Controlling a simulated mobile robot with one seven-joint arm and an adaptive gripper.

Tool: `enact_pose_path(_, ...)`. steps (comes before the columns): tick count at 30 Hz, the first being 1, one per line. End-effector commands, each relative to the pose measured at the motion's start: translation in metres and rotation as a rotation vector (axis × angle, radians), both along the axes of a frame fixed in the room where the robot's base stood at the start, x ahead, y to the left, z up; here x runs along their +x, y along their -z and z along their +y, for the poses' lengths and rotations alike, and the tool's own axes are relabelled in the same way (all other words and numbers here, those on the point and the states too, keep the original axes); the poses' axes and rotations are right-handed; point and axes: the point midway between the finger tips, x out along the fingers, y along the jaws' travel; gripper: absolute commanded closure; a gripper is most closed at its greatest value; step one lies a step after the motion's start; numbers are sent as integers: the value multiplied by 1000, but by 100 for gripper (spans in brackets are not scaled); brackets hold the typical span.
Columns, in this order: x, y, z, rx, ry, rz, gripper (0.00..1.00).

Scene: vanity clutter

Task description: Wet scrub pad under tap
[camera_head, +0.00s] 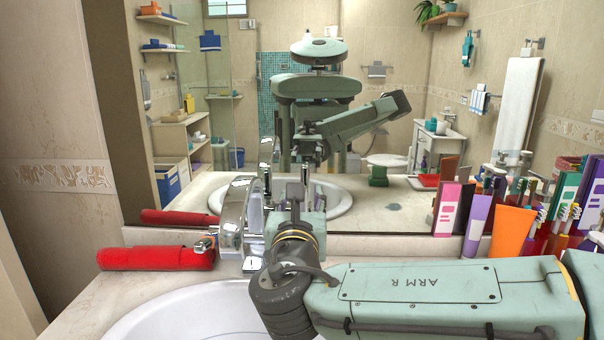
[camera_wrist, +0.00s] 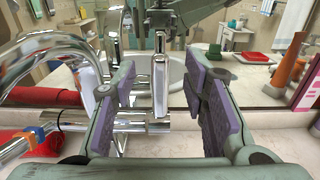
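The chrome tap (camera_head: 232,218) stands at the back of the white basin (camera_head: 170,318). In the wrist view its curved spout (camera_wrist: 38,50) is at the left, and an upright chrome lever (camera_wrist: 160,85) rises from its body. My gripper (camera_wrist: 160,95) is open, its two purple-padded fingers on either side of the lever, with space visible between the lever and the pads. No water shows from the tap. I cannot make out a scrub pad in either view; my arm hides part of the basin.
A red roll-shaped object (camera_head: 157,258) lies left of the tap. A mirror (camera_head: 390,205) rises close behind the counter. Boxes, an orange tube (camera_head: 512,232) and toothbrushes crowd the right side.

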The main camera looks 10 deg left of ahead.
Motion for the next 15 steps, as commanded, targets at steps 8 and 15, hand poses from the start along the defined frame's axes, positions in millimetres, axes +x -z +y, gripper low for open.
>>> enact_pose_path(8, 51, 0, 11, 2, 0, -1, 60)
enact_pose_path(15, 67, 1, 13, 1, 1, -1, 60)
